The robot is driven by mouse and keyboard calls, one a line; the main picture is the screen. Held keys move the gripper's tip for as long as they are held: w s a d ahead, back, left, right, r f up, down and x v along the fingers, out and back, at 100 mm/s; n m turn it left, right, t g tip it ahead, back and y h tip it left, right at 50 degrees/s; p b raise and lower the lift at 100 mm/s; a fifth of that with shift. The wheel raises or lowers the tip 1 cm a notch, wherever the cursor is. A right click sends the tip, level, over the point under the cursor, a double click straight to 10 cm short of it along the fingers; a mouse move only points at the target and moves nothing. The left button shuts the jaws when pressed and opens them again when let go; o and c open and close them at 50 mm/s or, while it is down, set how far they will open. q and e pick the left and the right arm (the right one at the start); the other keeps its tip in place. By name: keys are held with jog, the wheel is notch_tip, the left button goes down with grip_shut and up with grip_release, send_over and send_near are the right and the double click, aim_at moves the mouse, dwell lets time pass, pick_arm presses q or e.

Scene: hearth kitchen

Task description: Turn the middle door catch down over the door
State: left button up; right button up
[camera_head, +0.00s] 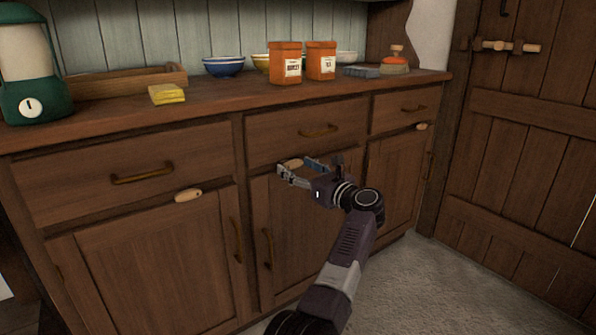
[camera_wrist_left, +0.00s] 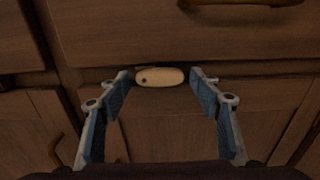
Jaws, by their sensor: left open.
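The middle door catch (camera_head: 293,164) is a small pale wooden piece on the rail above the middle door (camera_head: 290,225). In the left wrist view the catch (camera_wrist_left: 159,77) lies level, with a dark pivot dot near its left end. My left gripper (camera_head: 296,170) is open in front of it. In the left wrist view the blue-padded fingertips (camera_wrist_left: 159,80) stand on either side of the catch, with a gap at each side. I cannot tell how far the fingertips are from the wood. My right gripper is not in view.
The left catch (camera_head: 188,195) and right catch (camera_head: 422,126) sit above their doors. Drawer handles, such as the middle one (camera_head: 319,131), stick out above. The worktop holds a lantern (camera_head: 33,70), orange canisters (camera_head: 286,63) and bowls. Floor (camera_head: 440,290) is clear at right.

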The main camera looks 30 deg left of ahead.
pick_arm(q)
jog(key=c, duration=1.2)
jog(key=shift+o, duration=0.2)
